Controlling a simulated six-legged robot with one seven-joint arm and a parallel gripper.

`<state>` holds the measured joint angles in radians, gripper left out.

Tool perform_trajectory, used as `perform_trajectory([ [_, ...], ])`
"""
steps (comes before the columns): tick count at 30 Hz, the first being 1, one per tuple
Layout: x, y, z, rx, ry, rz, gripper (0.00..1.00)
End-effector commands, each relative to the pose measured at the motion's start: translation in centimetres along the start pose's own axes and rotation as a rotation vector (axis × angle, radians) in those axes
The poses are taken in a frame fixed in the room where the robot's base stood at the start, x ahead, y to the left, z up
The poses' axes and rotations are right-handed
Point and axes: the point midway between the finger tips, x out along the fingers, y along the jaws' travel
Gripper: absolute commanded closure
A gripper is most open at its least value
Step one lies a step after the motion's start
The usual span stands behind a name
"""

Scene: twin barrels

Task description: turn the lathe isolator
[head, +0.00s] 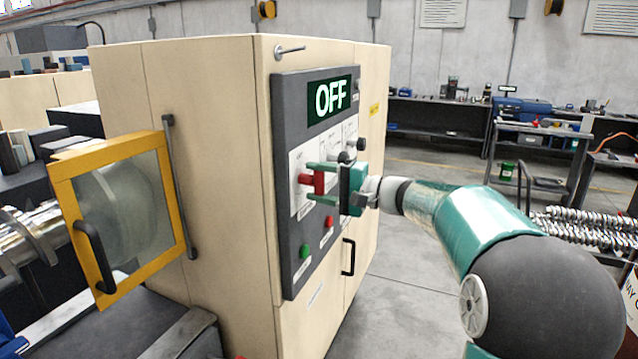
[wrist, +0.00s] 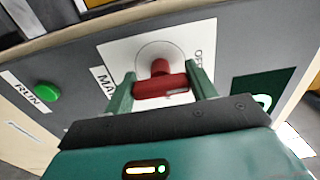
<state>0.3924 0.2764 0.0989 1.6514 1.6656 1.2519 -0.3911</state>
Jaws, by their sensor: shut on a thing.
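The lathe isolator is a red handle (head: 319,181) on a white plate on the dark grey control panel (head: 284,235). In the wrist view the red handle (wrist: 160,86) lies crosswise between the two green fingers of my gripper (wrist: 162,90), one at each end of it. The gripper (head: 322,183) is shut on the handle and faces the panel from the right in the head view. The display (head: 330,97) above reads OFF. The plate's lettering is partly hidden by the fingers.
A green button (head: 305,251) and a red button (head: 328,221) sit below the isolator; black knobs (head: 346,157) are close beside my gripper. A yellow-framed guard (head: 120,210) stands out at the left. The floor (head: 410,285) to the right of the cabinet is partly clear.

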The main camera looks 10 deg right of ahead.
Motion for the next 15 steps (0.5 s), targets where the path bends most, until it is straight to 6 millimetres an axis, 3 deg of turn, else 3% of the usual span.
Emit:
perform_trajectory([
  [2, -0.08, 0.06, 0.00, -0.002, -0.001, 0.002, 0.66],
  [3, -0.08, 0.06, 0.00, -0.001, 0.000, 0.002, 0.40],
  [6, -0.06, 0.05, 0.00, -0.001, 0.000, 0.002, 0.22],
  [15, -0.15, 0.02, -0.01, 0.000, 0.000, 0.001, 0.22],
])
